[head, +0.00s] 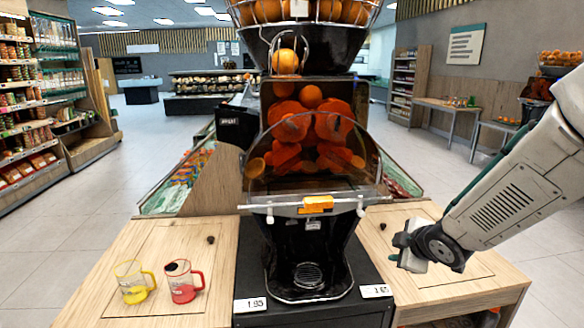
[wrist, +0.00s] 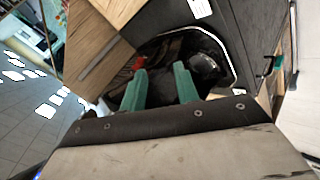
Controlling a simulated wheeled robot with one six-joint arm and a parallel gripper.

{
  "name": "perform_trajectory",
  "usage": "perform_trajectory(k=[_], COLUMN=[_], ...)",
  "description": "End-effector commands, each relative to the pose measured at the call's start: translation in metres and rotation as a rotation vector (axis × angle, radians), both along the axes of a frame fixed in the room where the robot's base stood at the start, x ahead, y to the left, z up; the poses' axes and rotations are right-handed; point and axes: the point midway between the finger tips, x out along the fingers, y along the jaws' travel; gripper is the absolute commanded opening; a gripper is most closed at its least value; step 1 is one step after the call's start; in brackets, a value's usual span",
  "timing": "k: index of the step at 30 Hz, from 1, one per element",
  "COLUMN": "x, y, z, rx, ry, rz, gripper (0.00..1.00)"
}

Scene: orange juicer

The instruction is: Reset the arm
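My arm reaches in from the right edge of the head view. My gripper (head: 402,246) hangs above the right wooden counter (head: 446,290), to the right of the orange juicer (head: 310,150) and apart from it. In the wrist view the two green fingers of my gripper (wrist: 160,82) stand apart with nothing seen between them. The juicer is black, with a clear curved cover, orange rollers inside and oranges in a basket on top.
A yellow cup (head: 133,284) and a red cup (head: 182,282) stand on the left wooden counter (head: 135,245). Two price tags lie at the juicer's base. Shelves and a low display stand farther back. The floor (head: 40,255) at left is clear.

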Motion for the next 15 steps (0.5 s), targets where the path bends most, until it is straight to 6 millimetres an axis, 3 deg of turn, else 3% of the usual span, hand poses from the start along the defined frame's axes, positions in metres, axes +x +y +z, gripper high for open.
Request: perform_trajectory(k=[3,7,11,15], x=[-0.040,-0.101,-0.174,-0.253], y=[-0.032,-0.052,-0.052,-0.033], z=[0.009,0.023,0.044,0.072], rx=[0.034,0.099,0.186,0.288], ry=[0.163,0.339,0.511,0.682], rz=[-0.293,-0.609,-0.899,-1.130], gripper=[0.31,0.31,0.31,0.31])
